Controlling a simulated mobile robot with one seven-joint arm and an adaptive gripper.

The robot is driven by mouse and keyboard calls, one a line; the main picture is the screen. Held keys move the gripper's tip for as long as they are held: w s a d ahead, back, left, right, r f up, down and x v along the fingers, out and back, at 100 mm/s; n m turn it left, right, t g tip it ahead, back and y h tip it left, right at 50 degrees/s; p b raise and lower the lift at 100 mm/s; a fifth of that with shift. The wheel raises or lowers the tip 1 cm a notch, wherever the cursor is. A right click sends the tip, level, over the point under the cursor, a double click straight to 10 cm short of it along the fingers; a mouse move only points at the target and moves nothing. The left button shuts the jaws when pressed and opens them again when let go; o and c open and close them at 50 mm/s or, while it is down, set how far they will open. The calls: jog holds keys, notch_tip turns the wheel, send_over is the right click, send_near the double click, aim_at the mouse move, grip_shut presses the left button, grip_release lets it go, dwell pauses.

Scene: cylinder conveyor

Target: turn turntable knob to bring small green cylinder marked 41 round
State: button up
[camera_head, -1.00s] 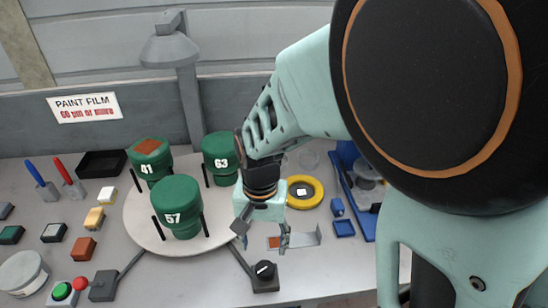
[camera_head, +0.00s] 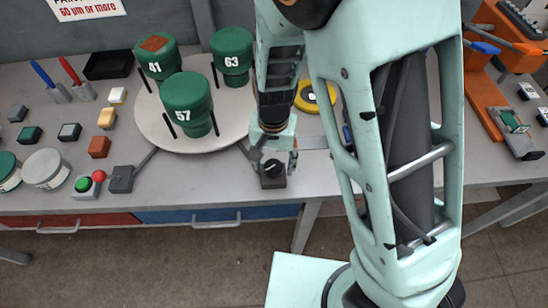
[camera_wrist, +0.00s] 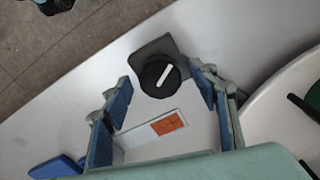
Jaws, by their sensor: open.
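The small green cylinder marked 41 (camera_head: 158,62) stands upright at the back left of the white round turntable (camera_head: 152,122), its lid topped by a brown patch. The black turntable knob (camera_head: 272,167) sits on a dark grey base in front of the turntable. In the wrist view the knob (camera_wrist: 160,77) shows a white pointer line. My gripper (camera_head: 272,156) is open and empty above the knob. In the wrist view its fingers (camera_wrist: 165,88) lie to either side of the knob; I cannot tell whether they touch it.
Green cylinders marked 57 (camera_head: 187,100) and 63 (camera_head: 232,55) share the turntable, with thin dark posts beside them. A yellow ring (camera_head: 316,97) lies behind my gripper. A flat plate with an orange label (camera_wrist: 168,124) is close to the fingers. Small blocks and buttons fill the left side.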

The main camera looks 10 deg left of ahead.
jog(key=c, duration=1.2)
jog(key=shift+o, duration=0.2)
jog(key=shift+n, duration=0.4)
jog(key=n+b, duration=0.3)
jog(key=n, duration=0.2)
jog(key=shift+f, duration=0.1)
jog(key=shift+n+b, duration=0.3)
jog(key=shift+n, duration=0.8)
jog(key=shift+n+b, duration=0.4)
jog(key=shift+n, duration=1.7)
dwell(1.5)
dwell(0.5)
jog(key=o, duration=1.2)
jog(key=shift+c, duration=0.2)
